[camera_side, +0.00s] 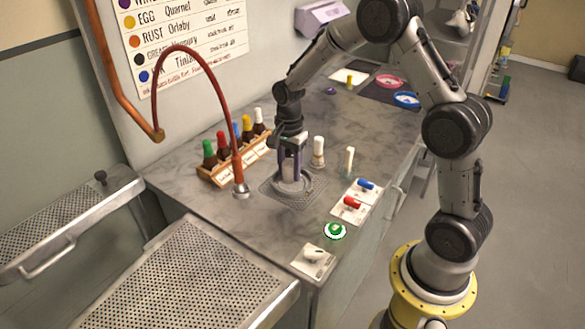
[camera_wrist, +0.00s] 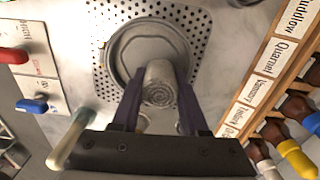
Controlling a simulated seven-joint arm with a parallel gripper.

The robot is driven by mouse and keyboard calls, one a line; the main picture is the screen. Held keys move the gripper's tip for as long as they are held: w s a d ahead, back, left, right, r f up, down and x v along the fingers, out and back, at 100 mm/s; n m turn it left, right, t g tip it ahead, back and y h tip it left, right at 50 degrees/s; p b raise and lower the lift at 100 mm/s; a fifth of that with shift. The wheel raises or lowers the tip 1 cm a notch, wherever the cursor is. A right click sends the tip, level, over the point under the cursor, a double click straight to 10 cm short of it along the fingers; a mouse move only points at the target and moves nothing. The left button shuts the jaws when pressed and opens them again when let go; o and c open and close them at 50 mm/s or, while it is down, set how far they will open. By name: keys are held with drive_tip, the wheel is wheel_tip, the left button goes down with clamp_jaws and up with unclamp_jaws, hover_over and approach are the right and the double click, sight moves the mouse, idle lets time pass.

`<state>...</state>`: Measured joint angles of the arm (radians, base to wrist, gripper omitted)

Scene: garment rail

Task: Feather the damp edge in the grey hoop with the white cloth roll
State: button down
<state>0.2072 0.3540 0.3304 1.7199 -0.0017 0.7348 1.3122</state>
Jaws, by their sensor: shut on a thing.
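My gripper (camera_side: 290,172) points down over the perforated plate. Its two purplish fingers, also seen in the wrist view (camera_wrist: 160,98), are shut on the pale cloth roll (camera_wrist: 160,84), whose end shows a spiral. The grey hoop (camera_wrist: 114,52) lies on the plate beneath; in the side view the hoop (camera_side: 309,187) is partly hidden by my gripper. The roll's end is over the hoop's inside, near its edge in the wrist view. I cannot tell whether it touches the surface. A damp edge cannot be made out.
The perforated plate (camera_side: 270,190) is set in the grey worktop. A rack of colour-capped bottles (camera_side: 222,172) and a hose nozzle (camera_side: 240,188) stand left. A white-topped brush-like item (camera_side: 318,152) and a cream stick (camera_side: 348,160) stand right. Red (camera_side: 352,203) and blue (camera_side: 365,184) switches sit in front.

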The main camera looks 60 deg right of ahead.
sight(288, 188)
drive_tip(key=shift+a+f, duration=0.15)
drive_tip(key=shift+a, duration=0.15)
drive_tip(key=shift+a, duration=0.55)
drive_tip(key=shift+a, duration=0.15)
drive_tip(key=shift+s+a+r, duration=0.2)
drive_tip(key=shift+a+r, duration=0.05)
drive_tip(key=shift+a, duration=0.15)
drive_tip(key=shift+s, duration=0.1)
drive_tip(key=shift+s+a+f, duration=0.1)
drive_tip(key=shift+s, duration=0.3)
drive_tip(key=shift+s, duration=0.1)
